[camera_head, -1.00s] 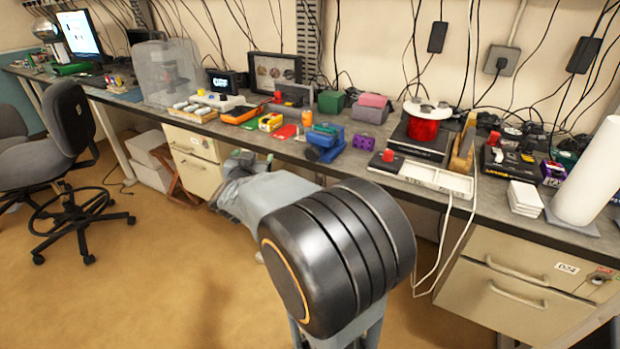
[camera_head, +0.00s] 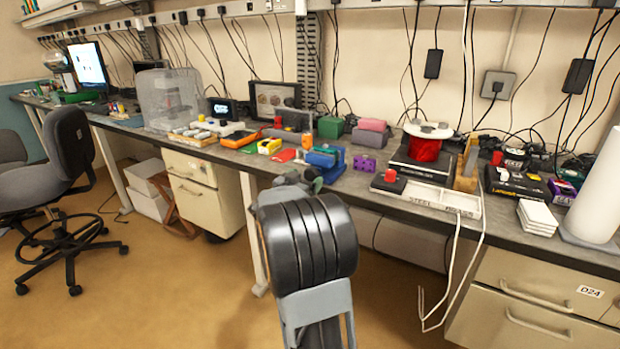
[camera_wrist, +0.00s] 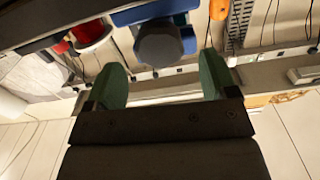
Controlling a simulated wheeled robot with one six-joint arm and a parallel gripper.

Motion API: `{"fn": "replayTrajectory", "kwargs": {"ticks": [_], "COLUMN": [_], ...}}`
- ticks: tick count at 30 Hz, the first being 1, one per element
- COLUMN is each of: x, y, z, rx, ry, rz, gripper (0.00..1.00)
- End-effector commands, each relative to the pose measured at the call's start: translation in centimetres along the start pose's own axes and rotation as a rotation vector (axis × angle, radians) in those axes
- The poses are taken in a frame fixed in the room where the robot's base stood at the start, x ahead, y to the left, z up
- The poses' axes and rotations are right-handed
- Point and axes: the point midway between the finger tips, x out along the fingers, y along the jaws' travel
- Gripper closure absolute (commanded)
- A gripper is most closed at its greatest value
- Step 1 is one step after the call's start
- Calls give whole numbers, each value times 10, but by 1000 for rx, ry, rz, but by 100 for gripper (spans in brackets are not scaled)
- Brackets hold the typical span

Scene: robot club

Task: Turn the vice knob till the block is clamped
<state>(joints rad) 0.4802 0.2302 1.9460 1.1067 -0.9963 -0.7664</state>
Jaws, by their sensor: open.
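The blue vice (camera_head: 325,158) stands near the front edge of the bench in the head view. It also shows at the top of the wrist view (camera_wrist: 155,12), with its dark grey round knob (camera_wrist: 160,44) facing my gripper. My gripper (camera_wrist: 163,72) is open, its two green fingers apart. The knob lies just beyond the fingertips, roughly centred between them and not held. In the head view my arm hides most of the gripper, just in front of the vice. I cannot make out the block or whether the jaws touch it.
A purple box (camera_head: 364,164) stands close to the right of the vice. A yellow item (camera_head: 268,146) and an orange device (camera_head: 240,139) lie to the left.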

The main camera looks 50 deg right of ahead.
Motion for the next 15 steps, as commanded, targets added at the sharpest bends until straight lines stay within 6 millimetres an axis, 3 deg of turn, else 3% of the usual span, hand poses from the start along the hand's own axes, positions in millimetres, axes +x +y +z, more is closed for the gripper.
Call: {"fn": "replayTrajectory", "kwargs": {"ticks": [6,15], "x": [24,32], "y": [0,0], "z": [0,0], "rx": [1,0], "ry": [0,0], "rz": [0,-1], "gripper": [21,21]}}
